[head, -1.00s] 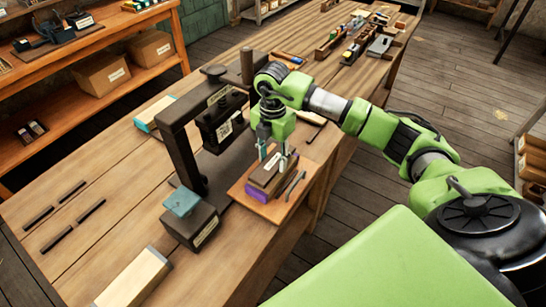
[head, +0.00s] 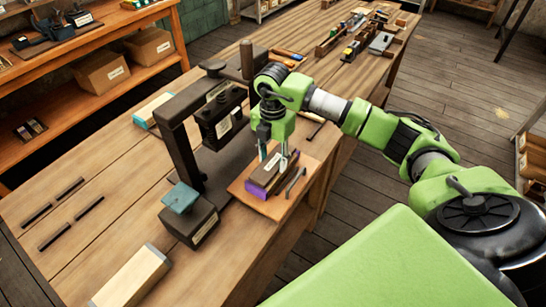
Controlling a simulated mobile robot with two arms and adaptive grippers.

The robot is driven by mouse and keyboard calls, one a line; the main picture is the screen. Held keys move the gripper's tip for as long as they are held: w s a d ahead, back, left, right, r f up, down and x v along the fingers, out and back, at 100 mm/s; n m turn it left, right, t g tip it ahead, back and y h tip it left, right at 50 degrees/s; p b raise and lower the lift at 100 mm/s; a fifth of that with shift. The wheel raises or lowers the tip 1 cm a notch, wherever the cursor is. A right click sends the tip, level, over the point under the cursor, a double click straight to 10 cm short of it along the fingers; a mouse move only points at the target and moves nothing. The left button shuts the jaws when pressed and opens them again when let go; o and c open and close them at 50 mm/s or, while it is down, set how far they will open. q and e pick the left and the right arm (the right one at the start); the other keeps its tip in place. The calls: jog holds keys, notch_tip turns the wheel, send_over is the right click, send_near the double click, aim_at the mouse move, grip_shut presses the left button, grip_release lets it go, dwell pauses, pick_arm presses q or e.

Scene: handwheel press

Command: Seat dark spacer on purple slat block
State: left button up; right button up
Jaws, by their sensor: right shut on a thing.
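The purple slat block (head: 259,189) sits on a wooden board at the front of the press. The dark spacer (head: 265,170), a dark brown bar, lies on or just over its top, roughly lined up with it. Whether it touches the block all along cannot be told. My right gripper (head: 278,162) points down over the block with its fingers shut on the spacer. The fingers partly hide both pieces. My left gripper is not in view.
The dark press frame (head: 178,150) stands close to the left of my right gripper. A dark box with a teal top (head: 180,197) is in front of it. Thin dark strips (head: 70,187) lie at left. A metal tool (head: 296,181) lies beside the block on the board (head: 275,208).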

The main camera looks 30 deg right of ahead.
jog(key=shift+f, duration=0.25)
jog(key=o, duration=1.2)
jog(key=shift+o, duration=0.2)
jog(key=shift+r, duration=0.1)
notch_tip(320, 180, up, 12)
